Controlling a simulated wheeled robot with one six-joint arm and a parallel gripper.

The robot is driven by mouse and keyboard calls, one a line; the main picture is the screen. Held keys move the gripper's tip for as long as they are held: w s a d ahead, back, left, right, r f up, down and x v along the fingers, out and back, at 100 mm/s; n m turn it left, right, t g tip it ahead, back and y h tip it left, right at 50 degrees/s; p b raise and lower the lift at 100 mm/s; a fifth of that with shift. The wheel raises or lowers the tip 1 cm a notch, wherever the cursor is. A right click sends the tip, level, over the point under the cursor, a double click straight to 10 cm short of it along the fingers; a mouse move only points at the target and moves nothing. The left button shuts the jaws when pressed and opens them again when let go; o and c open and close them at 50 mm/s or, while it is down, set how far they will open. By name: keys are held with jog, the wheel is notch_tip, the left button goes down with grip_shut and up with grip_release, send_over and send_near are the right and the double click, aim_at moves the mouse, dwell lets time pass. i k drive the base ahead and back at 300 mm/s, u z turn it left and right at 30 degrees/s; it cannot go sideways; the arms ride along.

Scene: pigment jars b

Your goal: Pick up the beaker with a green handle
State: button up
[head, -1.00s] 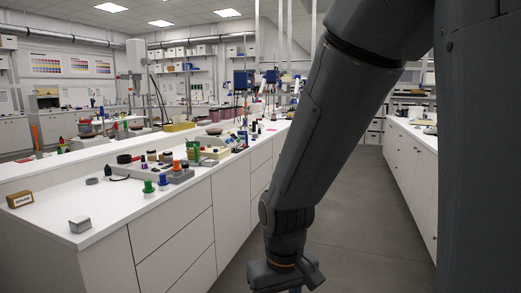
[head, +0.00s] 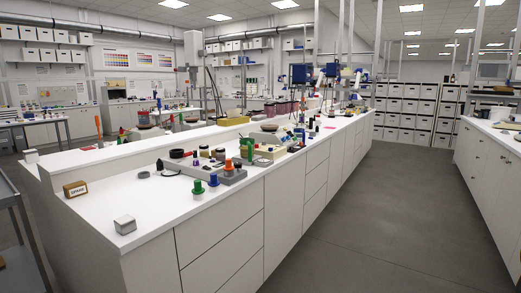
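No beaker with a green handle can be made out for certain in the head view. A small green piece (head: 197,188) stands near the front edge of the white bench, beside a similar blue piece (head: 213,180). Another green item (head: 250,151) stands farther back, near an orange one. These are too small to tell whether any is a beaker. My gripper and arm are out of view.
The long white bench (head: 110,209) has drawers along its aisle side. A grey block (head: 125,224) and a box marked "SPARE" (head: 76,189) are at its near end. A grey tray (head: 232,177) holds small items. Grey floor (head: 375,215) lies open at right.

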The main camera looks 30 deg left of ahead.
aim_at(246, 145)
jog(key=i, duration=3.4)
jog(key=u, duration=2.65)
